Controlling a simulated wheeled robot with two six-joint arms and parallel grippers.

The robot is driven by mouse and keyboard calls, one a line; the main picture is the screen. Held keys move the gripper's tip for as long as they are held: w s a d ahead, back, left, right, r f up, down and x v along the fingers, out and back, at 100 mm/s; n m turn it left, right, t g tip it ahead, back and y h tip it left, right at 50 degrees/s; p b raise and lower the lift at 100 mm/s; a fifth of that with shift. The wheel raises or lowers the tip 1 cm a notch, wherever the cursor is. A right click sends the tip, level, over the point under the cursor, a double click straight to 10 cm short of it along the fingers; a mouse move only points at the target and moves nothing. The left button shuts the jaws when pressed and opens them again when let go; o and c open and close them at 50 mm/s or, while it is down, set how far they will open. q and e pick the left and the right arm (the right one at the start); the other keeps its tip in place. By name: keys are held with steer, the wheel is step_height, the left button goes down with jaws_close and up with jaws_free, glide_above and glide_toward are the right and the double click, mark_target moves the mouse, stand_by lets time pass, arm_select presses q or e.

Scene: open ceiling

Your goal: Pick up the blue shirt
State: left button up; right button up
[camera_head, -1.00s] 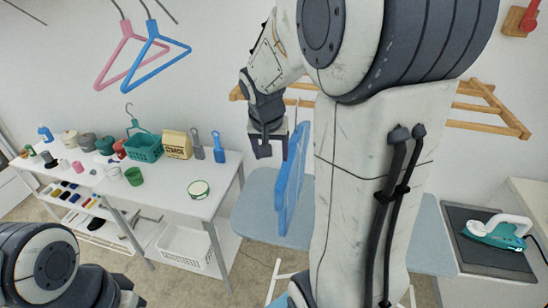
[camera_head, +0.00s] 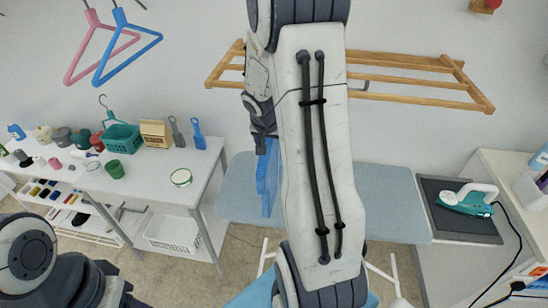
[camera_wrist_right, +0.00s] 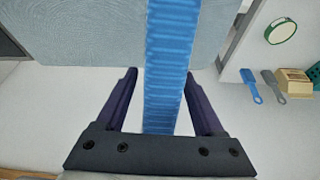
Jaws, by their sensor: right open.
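The blue shirt (camera_head: 267,182) shows as a narrow, nearly edge-on blue shape in the head view, beside my right forearm and partly hidden by it. In the right wrist view it is a ribbed blue band (camera_wrist_right: 172,65) running down between the fingers. My right gripper (camera_head: 263,140) is at its upper end in the head view. Its fingers (camera_wrist_right: 160,75) stand open on both sides of the band, with gaps visible. My left gripper (camera_head: 128,298) is low at the left edge area, away from the shirt, and its jaws are unclear.
A pale blue ironing board (camera_head: 390,190) lies behind the shirt. A wooden rack (camera_head: 400,82) is on the wall. An iron (camera_head: 465,200) rests at right. A white table (camera_head: 150,180) with several items stands at left. Pink (camera_head: 92,45) and blue hangers (camera_head: 125,50) hang above.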

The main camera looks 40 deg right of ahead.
steer(key=shift+d+f, duration=0.1)
steer(key=shift+f, duration=0.2)
jaws_close()
steer(key=shift+r, duration=0.1)
stand_by(1.1)
